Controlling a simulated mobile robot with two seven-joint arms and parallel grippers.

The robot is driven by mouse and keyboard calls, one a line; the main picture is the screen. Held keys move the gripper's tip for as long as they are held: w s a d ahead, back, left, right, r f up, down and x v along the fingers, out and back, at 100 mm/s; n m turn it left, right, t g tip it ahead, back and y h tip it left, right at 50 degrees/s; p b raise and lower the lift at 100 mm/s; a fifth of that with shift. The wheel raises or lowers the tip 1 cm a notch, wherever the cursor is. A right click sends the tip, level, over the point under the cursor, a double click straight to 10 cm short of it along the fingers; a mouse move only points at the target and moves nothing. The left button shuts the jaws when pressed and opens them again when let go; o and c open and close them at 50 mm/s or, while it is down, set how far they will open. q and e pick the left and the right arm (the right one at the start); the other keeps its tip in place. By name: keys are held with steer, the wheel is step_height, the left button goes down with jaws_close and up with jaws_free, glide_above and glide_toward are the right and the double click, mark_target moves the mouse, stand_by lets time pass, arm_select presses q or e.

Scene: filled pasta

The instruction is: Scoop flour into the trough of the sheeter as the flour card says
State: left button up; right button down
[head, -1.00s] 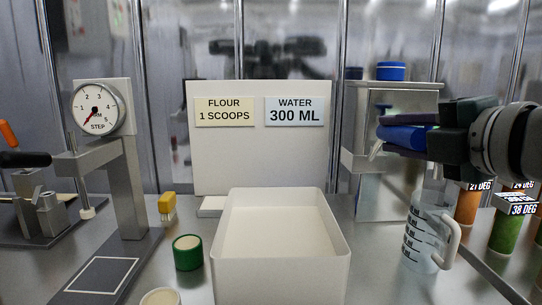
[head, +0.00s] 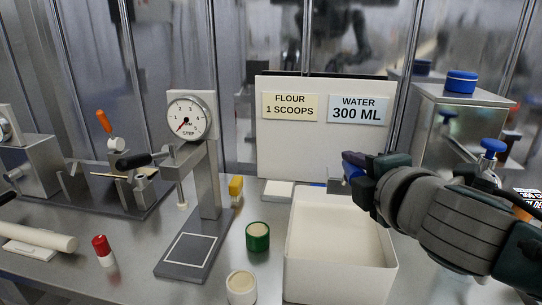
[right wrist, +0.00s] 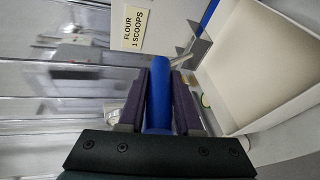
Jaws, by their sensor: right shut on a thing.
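The flour card (head: 290,107) reads "FLOUR 1 SCOOPS" on the white board behind the bin. My right gripper (head: 360,172) is shut on the blue handle of a metal scoop (head: 337,182), near the far end of the open white bin (head: 291,262). In the right wrist view the blue handle (right wrist: 159,95) lies between the fingers, and the metal scoop head (right wrist: 197,48) shows beside the bin. I cannot tell whether the scoop holds flour. The bin has a pale inside. Which part is the sheeter's trough is unclear. My left gripper is not in view.
The water card (head: 358,109) reads "WATER 300 ML". A dial stand (head: 207,175), a green pot (head: 257,237), a cream-topped pot (head: 241,287) and a red-capped bottle (head: 104,252) stand left of the bin. A metal cabinet (head: 455,130) stands at right.

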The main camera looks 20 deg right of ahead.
step_height(320, 180, down, 13)
steer(key=b, duration=1.1)
steer(key=shift+b, duration=0.35)
step_height(320, 180, up, 13)
steer(key=p, duration=1.3)
steer(key=shift+f, duration=0.4)
